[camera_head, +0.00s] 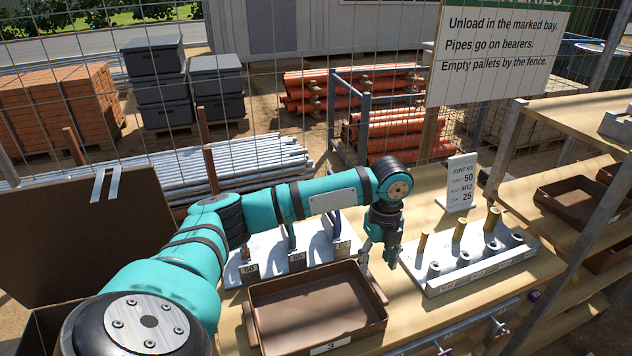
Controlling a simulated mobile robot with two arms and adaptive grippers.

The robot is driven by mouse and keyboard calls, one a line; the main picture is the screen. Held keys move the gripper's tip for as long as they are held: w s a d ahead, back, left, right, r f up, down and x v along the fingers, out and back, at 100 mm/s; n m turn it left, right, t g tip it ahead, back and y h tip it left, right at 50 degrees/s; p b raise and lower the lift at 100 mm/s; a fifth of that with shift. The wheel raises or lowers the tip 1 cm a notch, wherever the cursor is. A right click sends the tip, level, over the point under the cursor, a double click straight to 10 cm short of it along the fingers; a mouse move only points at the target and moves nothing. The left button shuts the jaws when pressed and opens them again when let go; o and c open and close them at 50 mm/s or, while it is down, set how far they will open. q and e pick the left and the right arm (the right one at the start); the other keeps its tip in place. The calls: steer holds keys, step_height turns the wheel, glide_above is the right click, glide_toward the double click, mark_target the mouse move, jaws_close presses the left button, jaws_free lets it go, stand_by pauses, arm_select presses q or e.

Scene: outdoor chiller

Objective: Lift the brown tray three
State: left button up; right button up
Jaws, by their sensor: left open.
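The brown tray three (318,308) lies on the wooden bench top, front centre. It is an open, shallow tray with a white label marked 3 on its front wall, and its inside looks empty. My left arm reaches across from the left, behind the tray. My left gripper (379,262) points down, open and empty, near the tray's back right corner. I cannot tell whether a fingertip touches the rim. My right gripper is not in view.
A grey block with upright bolts (466,262) stands right of the tray, with a joint kit sign (460,182) behind it. A light rack (330,238) stands behind the tray, partly hidden by my arm. Shelves with brown trays (577,200) are at right; a wire fence crosses behind.

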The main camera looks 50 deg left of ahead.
mark_target(374, 284)
arm_select(q)
step_height(374, 284, down, 3)
steer(key=shift+r, duration=0.15)
steer(key=shift+f+p, duration=0.25)
steer(key=shift+p, duration=0.1)
step_height(374, 284, down, 4)
steer(key=shift+w+r+p, duration=0.15)
steer(key=shift+r+p, duration=0.05)
steer(key=shift+p, duration=0.55)
steer(key=shift+f, duration=0.6)
jaws_close()
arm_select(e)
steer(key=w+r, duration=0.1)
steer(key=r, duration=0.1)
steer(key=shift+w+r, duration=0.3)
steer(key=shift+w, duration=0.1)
